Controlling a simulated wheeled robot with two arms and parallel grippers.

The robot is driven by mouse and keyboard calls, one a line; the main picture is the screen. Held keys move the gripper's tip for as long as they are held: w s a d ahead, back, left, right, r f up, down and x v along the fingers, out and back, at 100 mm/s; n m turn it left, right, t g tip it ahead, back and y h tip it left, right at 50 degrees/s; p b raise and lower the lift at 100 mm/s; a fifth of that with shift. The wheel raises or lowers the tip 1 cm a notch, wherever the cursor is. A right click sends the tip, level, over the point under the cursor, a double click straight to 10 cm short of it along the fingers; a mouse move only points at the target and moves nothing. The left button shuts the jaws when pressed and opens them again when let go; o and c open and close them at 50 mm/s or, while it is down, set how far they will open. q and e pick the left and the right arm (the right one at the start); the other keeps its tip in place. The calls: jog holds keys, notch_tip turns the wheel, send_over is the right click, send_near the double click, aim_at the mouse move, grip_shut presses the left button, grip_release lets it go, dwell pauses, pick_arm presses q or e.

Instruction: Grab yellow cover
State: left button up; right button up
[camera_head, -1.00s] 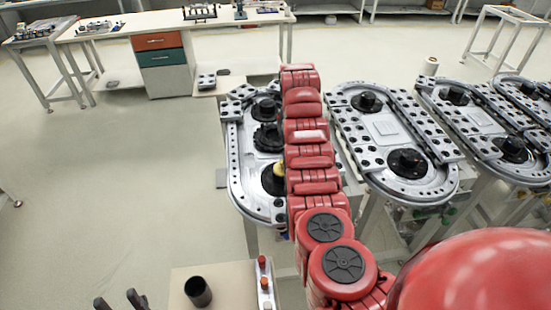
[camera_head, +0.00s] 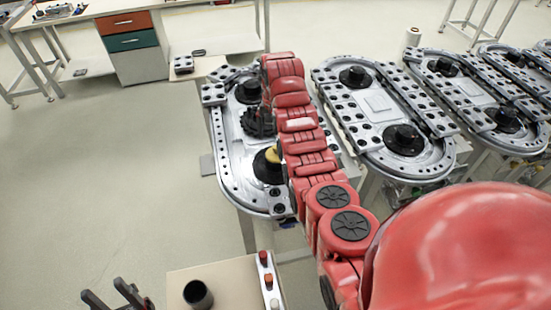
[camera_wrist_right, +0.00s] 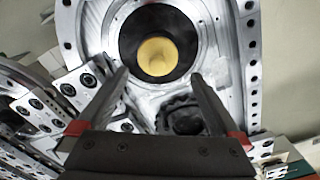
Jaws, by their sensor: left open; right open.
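The yellow cover (camera_wrist_right: 158,56) is a small round yellow knob in the middle of a dark disc on the nearest ring track (camera_head: 226,168). In the head view the yellow cover (camera_head: 272,155) is partly hidden by my right arm. In the right wrist view my right gripper (camera_wrist_right: 160,76) is open and empty. Its fingers point toward the disc, one to either side of the yellow cover, with nothing between them. In the head view my right arm hides this gripper. My left gripper (camera_head: 102,288) is open and empty at the bottom left.
A dark toothed gear (camera_head: 256,122) sits beside the disc on the same track. More ring tracks (camera_head: 385,105) stand to the right. A small table (camera_head: 215,270) with a black cup (camera_head: 198,294) and buttons is in front. Floor on the left is clear.

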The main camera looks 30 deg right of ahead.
aim_at(276, 148)
jog(key=shift+s+f, duration=0.15)
jog(key=shift+f, duration=0.55)
jog(key=f+p, duration=0.3)
jog(key=f, duration=0.1)
jog(key=shift+s+p, duration=0.25)
jog(key=shift+p, duration=0.05)
jog(key=shift+f, duration=0.5)
jog(key=shift+w, duration=0.1)
jog(key=c, duration=1.1)
